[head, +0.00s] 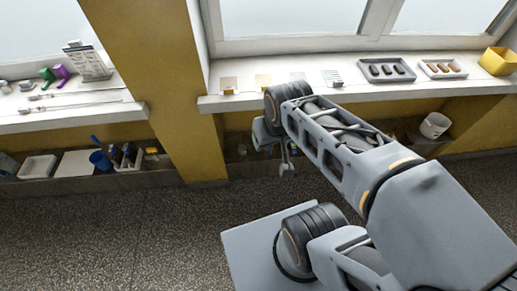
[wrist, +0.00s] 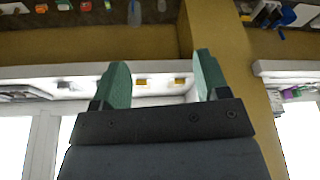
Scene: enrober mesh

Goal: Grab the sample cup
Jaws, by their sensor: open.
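No object is clearly marked as the sample cup, and I cannot tell which one it is. A blue cup (head: 100,160) stands on the low left shelf in the head view. A white round container (head: 435,125) sits on the low right shelf. My gripper (wrist: 162,68) is open and empty in the wrist view, its two green fingers spread apart. In the head view my arm reaches toward the sill, and its end is largely hidden behind its own links. Small glass-like items (head: 242,149) are partly visible on the low shelf beside it.
The right sill (head: 215,104) holds a dark-piece tray (head: 387,70), a brown-piece tray (head: 443,68) and a yellow box (head: 497,61). The left sill (head: 70,121) carries long tools. A yellow pillar (head: 165,85) separates the sills. The speckled floor (head: 110,230) is clear.

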